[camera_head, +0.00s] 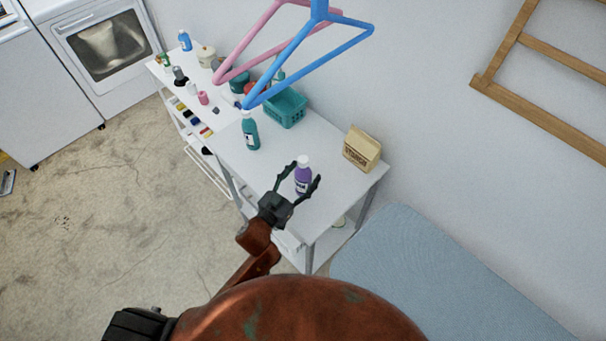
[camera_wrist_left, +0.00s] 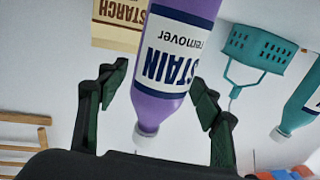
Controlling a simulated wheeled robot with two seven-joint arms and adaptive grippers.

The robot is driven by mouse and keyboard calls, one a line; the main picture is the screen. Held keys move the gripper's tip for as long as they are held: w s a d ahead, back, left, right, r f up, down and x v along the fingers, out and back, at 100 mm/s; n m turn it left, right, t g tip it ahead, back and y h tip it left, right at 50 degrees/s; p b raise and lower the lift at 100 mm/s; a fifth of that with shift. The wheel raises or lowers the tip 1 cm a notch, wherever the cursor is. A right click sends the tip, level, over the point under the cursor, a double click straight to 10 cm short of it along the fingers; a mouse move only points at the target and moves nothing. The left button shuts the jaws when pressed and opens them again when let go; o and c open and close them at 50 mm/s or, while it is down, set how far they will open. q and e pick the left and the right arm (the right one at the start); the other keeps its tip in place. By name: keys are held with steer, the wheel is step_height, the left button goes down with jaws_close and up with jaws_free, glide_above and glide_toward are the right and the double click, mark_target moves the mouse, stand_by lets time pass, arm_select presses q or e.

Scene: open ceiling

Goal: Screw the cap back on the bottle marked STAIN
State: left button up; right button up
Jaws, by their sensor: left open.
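The purple bottle (camera_head: 303,182) marked STAIN remover stands upright near the front end of the white table (camera_head: 240,172). In the left wrist view the purple bottle (camera_wrist_left: 173,103) appears upside down. A white top (camera_head: 304,161) shows on its neck; I cannot tell whether it is screwed tight. No separate loose cap is clearly visible. My left gripper (camera_head: 304,174) is open, with its fingers on either side of the bottle. My right gripper is not in view.
A starch bag (camera_head: 361,152) stands right of the bottle. A teal bottle (camera_head: 251,133) and a teal basket (camera_head: 286,109) stand farther back. Small items crowd the far end. Blue (camera_head: 337,19) and pink (camera_head: 246,38) hangers hang above. The table around the purple bottle is clear.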

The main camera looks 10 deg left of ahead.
arm_select(q)
steer(key=shift+r, duration=0.15)
steer(key=v, duration=1.2)
steer(key=shift+p, duration=0.35)
steer(key=shift+a, duration=0.1)
